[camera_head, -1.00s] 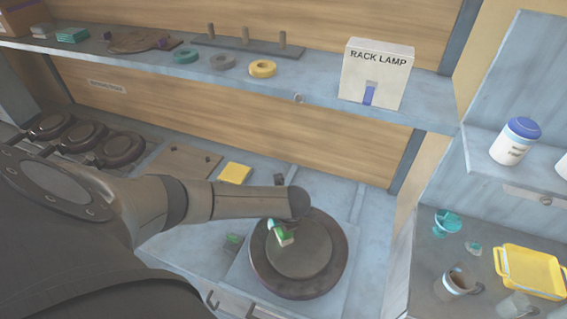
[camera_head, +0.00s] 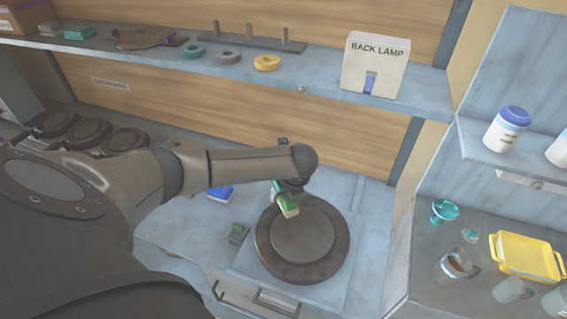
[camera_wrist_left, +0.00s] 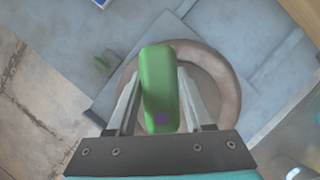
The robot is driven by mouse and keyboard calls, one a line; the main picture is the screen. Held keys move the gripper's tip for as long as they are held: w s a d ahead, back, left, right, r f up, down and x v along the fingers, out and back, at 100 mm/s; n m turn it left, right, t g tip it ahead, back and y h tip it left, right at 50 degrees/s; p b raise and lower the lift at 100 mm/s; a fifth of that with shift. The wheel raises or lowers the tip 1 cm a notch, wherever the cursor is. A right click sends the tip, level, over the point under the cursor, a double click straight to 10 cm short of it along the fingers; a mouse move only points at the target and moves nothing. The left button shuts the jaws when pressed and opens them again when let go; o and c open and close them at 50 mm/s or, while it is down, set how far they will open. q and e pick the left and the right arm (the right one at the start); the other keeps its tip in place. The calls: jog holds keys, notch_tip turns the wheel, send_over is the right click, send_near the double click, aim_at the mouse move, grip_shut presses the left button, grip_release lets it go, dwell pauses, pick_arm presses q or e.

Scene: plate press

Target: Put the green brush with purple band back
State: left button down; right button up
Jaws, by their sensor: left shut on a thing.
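My left gripper (camera_head: 288,190) is shut on the green brush (camera_head: 287,203), which is tilted and hangs over the back edge of the round dark plate (camera_head: 262,262). In the left wrist view the brush (camera_wrist_left: 158,75) sits between the two fingers (camera_wrist_left: 160,108), with a small purple patch near its lower end. The plate's ring (camera_wrist_left: 228,82) shows behind it there. My right gripper is not in view.
A small green object (camera_head: 237,233) lies left of the plate. A blue item (camera_head: 220,192) lies behind it, partly under my arm. A shelf (camera_head: 330,88) with a rack lamp box (camera_head: 375,68) and rings runs along the back. A yellow tray (camera_head: 525,257) stands at right.

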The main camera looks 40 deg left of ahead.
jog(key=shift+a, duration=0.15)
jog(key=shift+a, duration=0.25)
pick_arm(q)
jog(key=shift+w, duration=0.1)
